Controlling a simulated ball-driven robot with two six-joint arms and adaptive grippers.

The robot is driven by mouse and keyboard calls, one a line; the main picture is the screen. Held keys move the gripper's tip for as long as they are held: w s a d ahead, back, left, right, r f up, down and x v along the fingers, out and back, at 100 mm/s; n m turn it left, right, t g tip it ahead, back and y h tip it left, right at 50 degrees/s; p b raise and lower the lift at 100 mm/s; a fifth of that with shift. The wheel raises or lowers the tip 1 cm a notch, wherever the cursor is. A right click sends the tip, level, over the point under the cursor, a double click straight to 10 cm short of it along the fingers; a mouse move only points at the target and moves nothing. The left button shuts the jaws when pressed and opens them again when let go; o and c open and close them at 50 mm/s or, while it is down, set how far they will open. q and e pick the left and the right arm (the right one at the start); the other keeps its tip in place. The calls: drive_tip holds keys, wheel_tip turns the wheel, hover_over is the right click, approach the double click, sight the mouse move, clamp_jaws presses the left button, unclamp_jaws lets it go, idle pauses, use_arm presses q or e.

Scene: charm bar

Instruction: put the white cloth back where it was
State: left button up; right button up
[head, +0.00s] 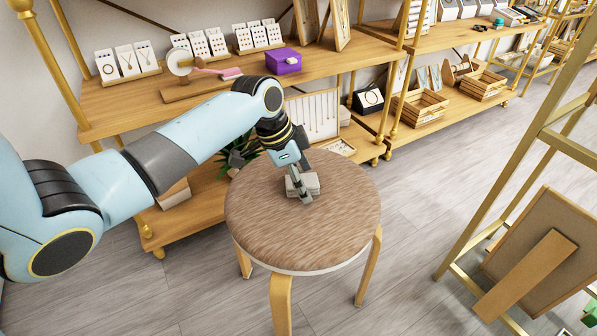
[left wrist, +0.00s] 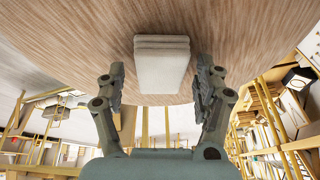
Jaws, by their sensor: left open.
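The white cloth (left wrist: 161,65) is a small folded stack lying on the round brown stool (head: 260,235). In the head view the cloth (head: 312,184) shows partly behind my left gripper (head: 301,192). My left gripper (left wrist: 160,88) is open, with its fingers apart on either side of the cloth's near end in the left wrist view. I cannot tell whether the fingers touch it. My right gripper is not in view.
A wooden shelf (head: 160,112) behind the stool holds jewellery cards, a pink-handled brush (head: 220,72) and a purple box (head: 283,61). A plant (head: 238,152) sits below. A gold-framed rack (head: 480,205) stands at right. The stool top around the cloth is clear.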

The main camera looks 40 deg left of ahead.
use_arm(q)
drive_tip(key=shift+a+r, duration=0.1)
drive_tip(key=shift+r, duration=0.2)
drive_tip(key=p+v, duration=0.2)
drive_tip(key=v, duration=0.2)
drive_tip(key=shift+r+p, duration=0.35)
drive_tip(key=p+v, duration=0.3)
drive_tip(key=v, duration=0.3)
drive_tip(key=shift+s+r, duration=0.3)
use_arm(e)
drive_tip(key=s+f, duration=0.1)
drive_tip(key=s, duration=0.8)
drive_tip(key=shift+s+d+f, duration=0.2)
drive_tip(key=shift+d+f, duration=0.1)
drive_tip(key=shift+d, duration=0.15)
use_arm(q)
drive_tip(key=shift+a, duration=0.15)
